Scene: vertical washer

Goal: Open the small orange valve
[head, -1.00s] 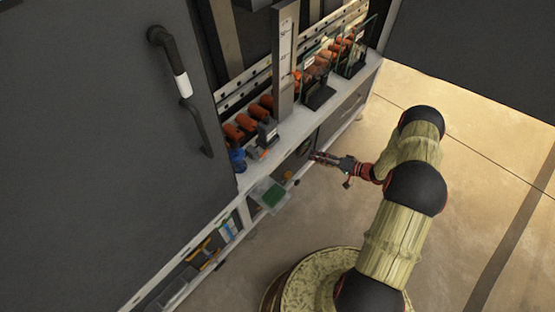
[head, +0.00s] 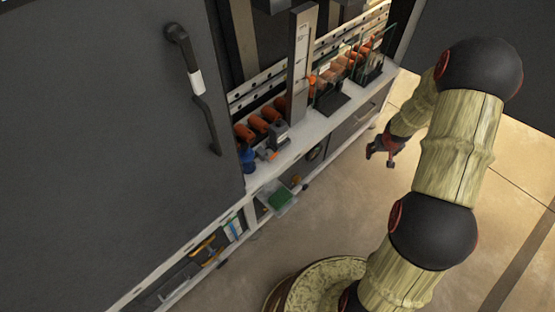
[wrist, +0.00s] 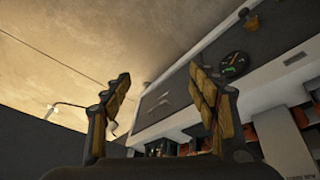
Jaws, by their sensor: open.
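A small orange knob, which looks like the small orange valve (head: 295,180), sits low on the front of the machine beside the green-bottomed tray in the head view. In the wrist view, a brownish-orange knob (wrist: 252,22) near the gauge appears to be the same valve. Its handle position is too small to tell. My gripper (head: 372,152) is right of the valve, out over the floor and apart from the machine. In the wrist view, my gripper (wrist: 160,85) is open with nothing between its fingers, and the knob lies beyond the right finger.
A round dark gauge (wrist: 235,65) is on the machine's front panel. A clear tray with a green bottom (head: 280,199) juts out near the valve. Orange cylinders (head: 258,123) line the shelf above. A large grey door (head: 100,150) stands at left. The floor at right is clear.

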